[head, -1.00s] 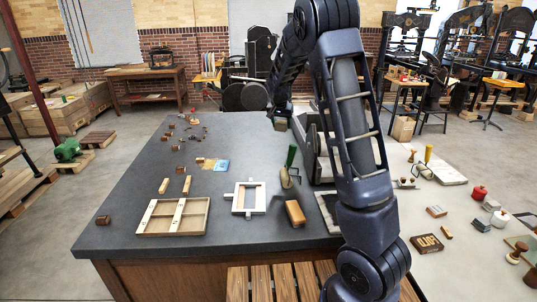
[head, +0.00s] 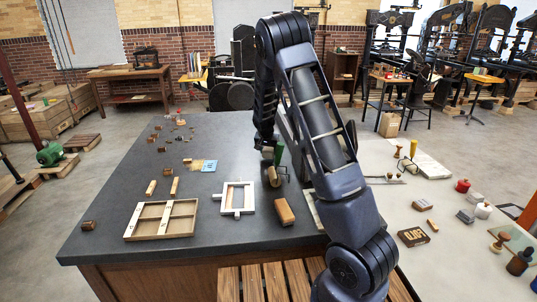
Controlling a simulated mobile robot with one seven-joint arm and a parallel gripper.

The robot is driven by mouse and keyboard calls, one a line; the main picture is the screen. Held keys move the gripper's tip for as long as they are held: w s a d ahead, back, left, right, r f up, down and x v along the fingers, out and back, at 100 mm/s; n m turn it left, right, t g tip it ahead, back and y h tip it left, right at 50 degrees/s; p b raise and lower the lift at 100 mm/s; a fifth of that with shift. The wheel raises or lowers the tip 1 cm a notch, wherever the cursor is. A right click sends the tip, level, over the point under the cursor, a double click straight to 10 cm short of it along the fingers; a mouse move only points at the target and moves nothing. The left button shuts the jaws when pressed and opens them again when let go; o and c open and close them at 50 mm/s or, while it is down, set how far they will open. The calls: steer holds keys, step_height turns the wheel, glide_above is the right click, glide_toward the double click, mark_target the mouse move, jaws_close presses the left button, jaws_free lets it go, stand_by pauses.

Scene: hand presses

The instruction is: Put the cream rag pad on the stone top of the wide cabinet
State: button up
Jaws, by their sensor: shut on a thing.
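The wide cabinet has a dark grey stone top (head: 110,190) over a wooden body and fills the middle of the head view. The fingers and the roller's handle partly hide the pad. I cannot tell how far above the stone it is.
On the stone top lie a divided wooden tray (head: 133,236), a white frame (head: 237,184), an orange-brown block (head: 284,212) and several small wooden blocks. A pale table (head: 385,205) with tools stands right. My arm hides part of the top's right side.

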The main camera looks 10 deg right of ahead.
steer(key=shift+f, duration=0.75)
steer(key=shift+f, duration=0.15)
steer(key=o, duration=1)
steer(key=v, duration=1.2)
steer(key=shift+s, duration=0.1)
